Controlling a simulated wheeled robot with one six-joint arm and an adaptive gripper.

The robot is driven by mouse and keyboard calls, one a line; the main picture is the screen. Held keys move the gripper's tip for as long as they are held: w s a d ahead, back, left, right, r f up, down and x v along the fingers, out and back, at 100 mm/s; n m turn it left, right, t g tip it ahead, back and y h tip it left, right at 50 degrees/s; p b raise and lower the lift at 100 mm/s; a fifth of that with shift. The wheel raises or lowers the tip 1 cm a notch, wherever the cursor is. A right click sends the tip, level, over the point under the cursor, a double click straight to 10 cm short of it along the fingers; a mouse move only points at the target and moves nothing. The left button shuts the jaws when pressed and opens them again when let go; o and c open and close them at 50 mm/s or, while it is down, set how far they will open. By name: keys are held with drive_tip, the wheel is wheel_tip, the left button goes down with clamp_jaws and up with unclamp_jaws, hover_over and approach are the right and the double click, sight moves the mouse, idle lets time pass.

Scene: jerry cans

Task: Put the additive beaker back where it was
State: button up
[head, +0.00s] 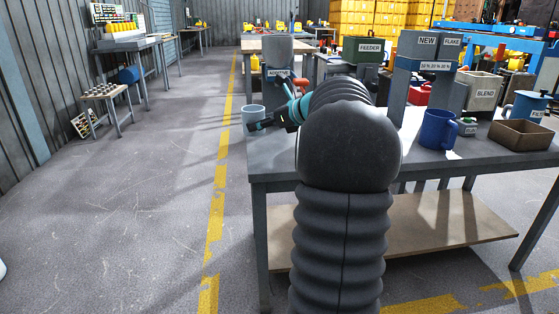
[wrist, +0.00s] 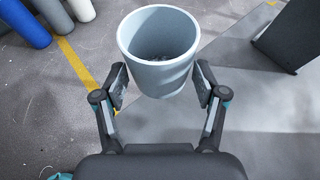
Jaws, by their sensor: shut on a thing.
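The additive beaker, a pale blue-grey open cup (head: 253,115), is at the left edge of the grey workbench (head: 280,155) in the head view. It also shows in the wrist view (wrist: 158,50), upright, with some dark grainy matter at its bottom. My gripper (head: 263,124) is shut on the beaker, its two fingers on either side of the cup's wall in the wrist view (wrist: 160,84). A grey stand with a label reading roughly ADDITIVE (head: 278,73) is behind and to the right of the beaker. My arm hides part of the bench.
On the bench's right are a blue mug (head: 437,130), a brown tray (head: 522,135), a BLEND bin (head: 480,92) and the NEW/FLAKE stand (head: 425,47). A green FEEDER box (head: 368,49) is farther back. Open floor with a yellow line (head: 217,190) lies left.

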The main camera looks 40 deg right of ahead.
drive_tip(key=s+d+r+m+h, duration=0.1)
drive_tip(key=s+d+r, duration=0.1)
drive_tip(key=s+d, duration=0.25)
drive_tip(key=f, duration=0.3)
drive_tip(key=f+b, duration=0.1)
drive_tip(key=f, duration=0.2)
drive_tip(key=d+f+b, duration=0.1)
drive_tip(key=f, duration=0.2)
drive_tip(key=shift+w+f, duration=0.15)
drive_tip(key=shift+f, duration=0.05)
drive_tip(key=shift+f, duration=0.1)
drive_tip(key=shift+f, duration=0.1)
drive_tip(key=o, duration=1.4)
